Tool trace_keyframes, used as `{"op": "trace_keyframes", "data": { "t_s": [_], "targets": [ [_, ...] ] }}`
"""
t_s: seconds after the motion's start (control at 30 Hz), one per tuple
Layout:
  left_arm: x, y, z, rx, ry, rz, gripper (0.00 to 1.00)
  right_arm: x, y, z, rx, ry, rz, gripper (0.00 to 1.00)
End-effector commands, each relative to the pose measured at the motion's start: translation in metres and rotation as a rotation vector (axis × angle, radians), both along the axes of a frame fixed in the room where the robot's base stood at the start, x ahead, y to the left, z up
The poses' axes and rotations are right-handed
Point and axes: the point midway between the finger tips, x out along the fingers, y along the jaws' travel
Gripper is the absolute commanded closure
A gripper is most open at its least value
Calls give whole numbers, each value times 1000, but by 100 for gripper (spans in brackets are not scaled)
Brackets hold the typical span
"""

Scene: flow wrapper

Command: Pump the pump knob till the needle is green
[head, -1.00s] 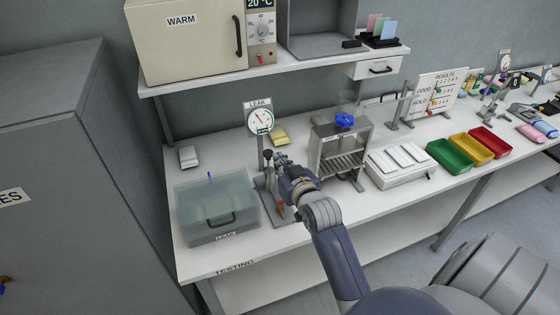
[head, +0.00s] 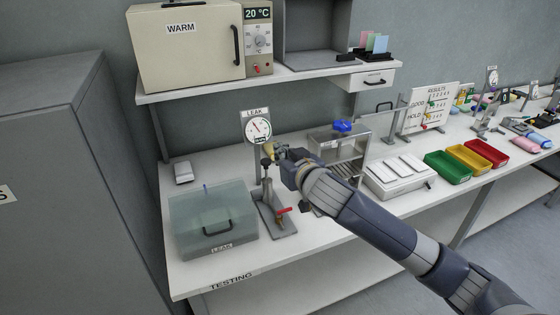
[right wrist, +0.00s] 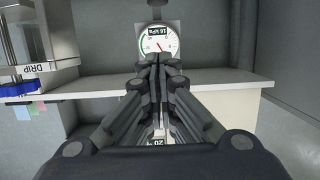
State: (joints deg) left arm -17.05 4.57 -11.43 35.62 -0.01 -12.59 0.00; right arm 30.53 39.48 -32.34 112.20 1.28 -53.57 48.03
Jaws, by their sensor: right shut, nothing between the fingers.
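The round leak gauge (head: 258,128) stands on a post at the back of the test stand; it also shows in the right wrist view (right wrist: 157,42). Its thin red needle points to the upper left in the head view, away from the green arc on the right of the dial. The pump stand (head: 275,218) has a grey base and an upright rod. My right gripper (head: 269,154) is shut and empty, just below and right of the dial. Its fingertips also show in the right wrist view (right wrist: 158,60). The pump knob is hard to make out beside the fingers. My left gripper is out of view.
A clear lidded leak box (head: 212,222) stands left of the pump. A red lever (head: 284,210) sits low on the stand. The drip frame with a blue knob (head: 342,126) is close on the right. The WARM oven (head: 185,45) sits on the shelf above.

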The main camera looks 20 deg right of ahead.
Motion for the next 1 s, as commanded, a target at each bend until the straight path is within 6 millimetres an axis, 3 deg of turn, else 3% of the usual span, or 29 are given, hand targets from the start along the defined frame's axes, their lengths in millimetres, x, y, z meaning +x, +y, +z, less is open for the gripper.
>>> {"op": "trace_keyframes", "data": {
  "t_s": [0.47,1.0],
  "targets": [
    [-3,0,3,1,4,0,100,7,0,0,2,0,-1,100],
    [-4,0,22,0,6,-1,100,80,2,-17,0,0,-2,100]
  ]
}}
